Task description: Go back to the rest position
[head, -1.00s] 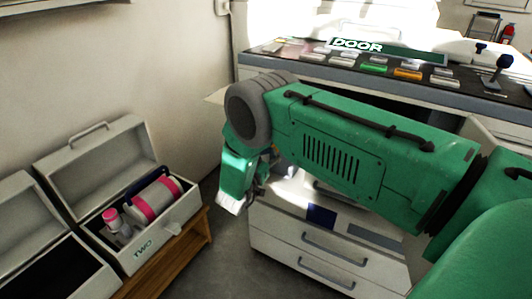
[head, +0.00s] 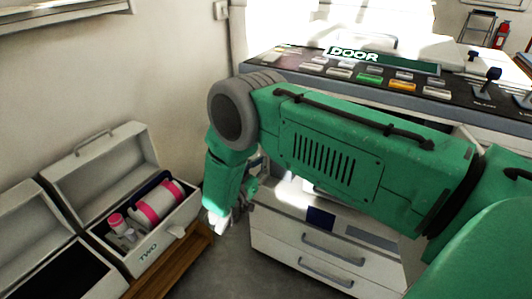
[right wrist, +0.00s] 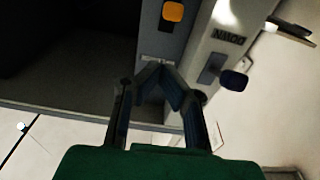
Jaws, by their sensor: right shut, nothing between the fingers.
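My right arm, green with a grey elbow joint, reaches in from the right in the head view. Its forearm hangs down, and my right gripper (head: 218,222) is at the lower end, over the gap between the box labelled TWO and the white drawers. In the right wrist view the dark fingers of my right gripper (right wrist: 158,75) meet at their tips, with nothing between them. My left gripper is not in view.
The open white box TWO (head: 150,254) holds a white cylinder with pink bands (head: 158,204) and a small pink-capped bottle (head: 118,224). White drawers (head: 306,256) stand below the DOOR control panel (head: 300,80). Another open box (head: 25,210) is at the left.

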